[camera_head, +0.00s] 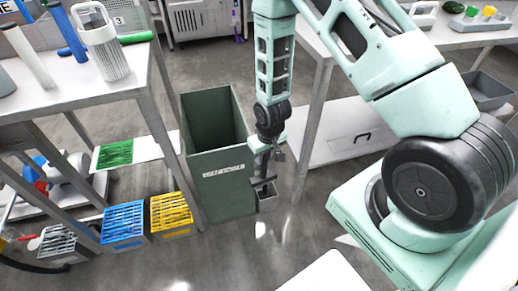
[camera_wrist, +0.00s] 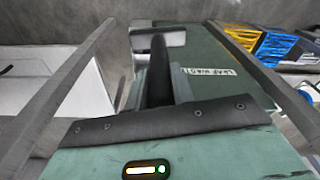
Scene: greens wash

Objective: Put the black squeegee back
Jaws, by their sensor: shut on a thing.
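My gripper (camera_head: 264,183) hangs low in the middle of the head view, just right of the dark green bin. It is shut on a black handle, which I take to be the black squeegee (camera_wrist: 158,65). In the wrist view the handle runs away from my gripper, with a grey block at its far end. In the head view a small grey end (camera_head: 267,202) shows below the fingers, clear of the floor. The fingers partly hide the handle.
The tall open green bin (camera_head: 222,187) with a white label stands close beside my gripper. Blue (camera_head: 123,223), yellow (camera_head: 172,214) and grey (camera_head: 65,243) slatted crates stand to its left. A worktable (camera_head: 60,92) is at left; a low white shelf (camera_head: 335,140) is at right.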

